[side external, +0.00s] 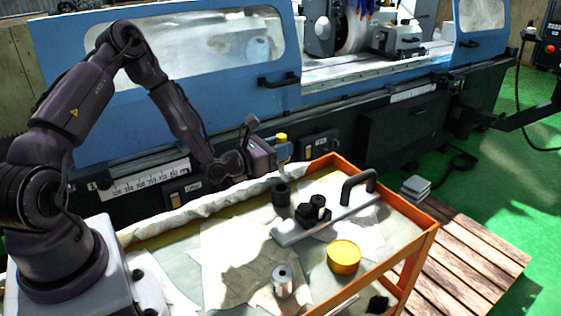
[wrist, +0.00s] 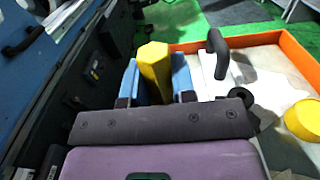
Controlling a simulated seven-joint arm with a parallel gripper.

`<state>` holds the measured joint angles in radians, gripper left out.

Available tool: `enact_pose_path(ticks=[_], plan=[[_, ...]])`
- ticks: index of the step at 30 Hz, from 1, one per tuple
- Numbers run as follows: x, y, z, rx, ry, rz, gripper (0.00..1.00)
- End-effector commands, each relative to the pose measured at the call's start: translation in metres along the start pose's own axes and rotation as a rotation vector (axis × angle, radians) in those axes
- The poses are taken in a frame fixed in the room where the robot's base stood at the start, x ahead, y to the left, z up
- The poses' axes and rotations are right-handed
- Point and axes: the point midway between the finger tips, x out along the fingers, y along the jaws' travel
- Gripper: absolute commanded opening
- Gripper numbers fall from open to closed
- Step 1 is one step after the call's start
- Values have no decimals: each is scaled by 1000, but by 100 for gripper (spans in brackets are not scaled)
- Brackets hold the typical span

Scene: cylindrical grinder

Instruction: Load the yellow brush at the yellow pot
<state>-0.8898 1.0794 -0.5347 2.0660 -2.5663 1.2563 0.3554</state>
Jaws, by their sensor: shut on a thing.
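The yellow brush (side external: 282,137) stands upright in my gripper (side external: 284,152), above the back edge of the cart. In the wrist view its yellow handle (wrist: 155,68) sits between the two blue fingers of my gripper (wrist: 154,82), which are shut on it. The brush's lower end is hidden in the wrist view and too small to make out in the side view. A dark cylinder (side external: 281,193) stands just below the gripper; I cannot tell whether the brush touches it. The yellow pot (side external: 344,257) sits on the cart at front right, apart from the gripper. It also shows at the wrist view's right edge (wrist: 303,120).
The orange-rimmed cart (side external: 425,243) carries a metal bar with a black handle (side external: 358,184), a black knobbed block (side external: 313,213) and a small silver cylinder (side external: 282,281). The blue grinder (side external: 200,62) stands close behind. Cloth-covered space lies left of the pot.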

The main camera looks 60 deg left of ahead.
Motion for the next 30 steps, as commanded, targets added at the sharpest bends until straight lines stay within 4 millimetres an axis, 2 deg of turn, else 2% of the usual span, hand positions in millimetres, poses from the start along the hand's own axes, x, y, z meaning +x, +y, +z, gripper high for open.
enact_pose_path(ticks=[2,5,8,15,18,21,24,30], plan=[[1,-4,7,1,0,-9,1],[5,-23,10,-6,1,-48,1],[13,-58,11,-8,-10,-135,1],[17,-164,11,-14,-30,-460,1],[13,-200,10,-11,-32,-587,1],[7,-226,10,-5,-29,-691,1],[3,-238,8,4,-21,-760,1],[0,-240,-2,-3,1,-788,1]])
